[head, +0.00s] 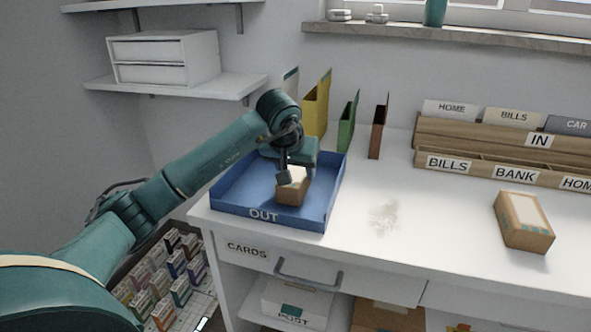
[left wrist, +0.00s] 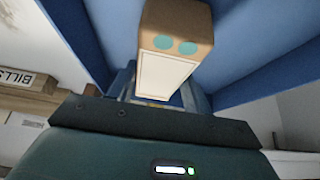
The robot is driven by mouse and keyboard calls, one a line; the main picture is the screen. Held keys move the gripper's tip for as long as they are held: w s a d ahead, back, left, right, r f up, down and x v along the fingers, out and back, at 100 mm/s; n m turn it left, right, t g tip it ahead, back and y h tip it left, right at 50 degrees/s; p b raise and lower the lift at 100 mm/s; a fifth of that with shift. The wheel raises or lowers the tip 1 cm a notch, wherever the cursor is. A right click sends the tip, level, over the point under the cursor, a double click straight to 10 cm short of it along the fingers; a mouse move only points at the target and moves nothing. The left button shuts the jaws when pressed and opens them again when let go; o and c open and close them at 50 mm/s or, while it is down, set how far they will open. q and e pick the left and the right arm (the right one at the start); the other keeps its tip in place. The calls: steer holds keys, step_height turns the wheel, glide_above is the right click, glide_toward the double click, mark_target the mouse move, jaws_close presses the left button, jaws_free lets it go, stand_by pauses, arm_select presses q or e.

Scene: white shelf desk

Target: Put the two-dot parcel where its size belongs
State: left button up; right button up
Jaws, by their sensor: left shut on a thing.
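A small brown parcel (head: 292,188) with a white label is in my left gripper (head: 290,172). In the left wrist view the parcel (left wrist: 168,75) shows two teal dots above its label, so it is the two-dot parcel. My left gripper is shut on it, over the inside of the blue tray marked OUT (head: 233,207). I cannot tell whether the parcel touches the tray floor. A larger brown parcel (head: 523,222) with a pale label and teal marks lies at the desk's right; its dots are too small to count. My right gripper is not in view.
A wooden rack (head: 440,133) with labelled slots stands at the back right. Yellow (head: 315,108), green (head: 346,125) and brown (head: 377,130) holders stand behind the tray. Below the desk are a white box marked POST (head: 297,303) and a brown box (head: 388,315). The desk's middle is clear.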

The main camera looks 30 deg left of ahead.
arm_select(q)
steer(key=o, duration=1.2)
steer(key=shift+f, duration=0.1)
steer(key=shift+r, duration=0.35)
steer(key=p+v, duration=0.2)
steer(key=v, duration=0.9)
steer(key=shift+s+r, duration=0.25)
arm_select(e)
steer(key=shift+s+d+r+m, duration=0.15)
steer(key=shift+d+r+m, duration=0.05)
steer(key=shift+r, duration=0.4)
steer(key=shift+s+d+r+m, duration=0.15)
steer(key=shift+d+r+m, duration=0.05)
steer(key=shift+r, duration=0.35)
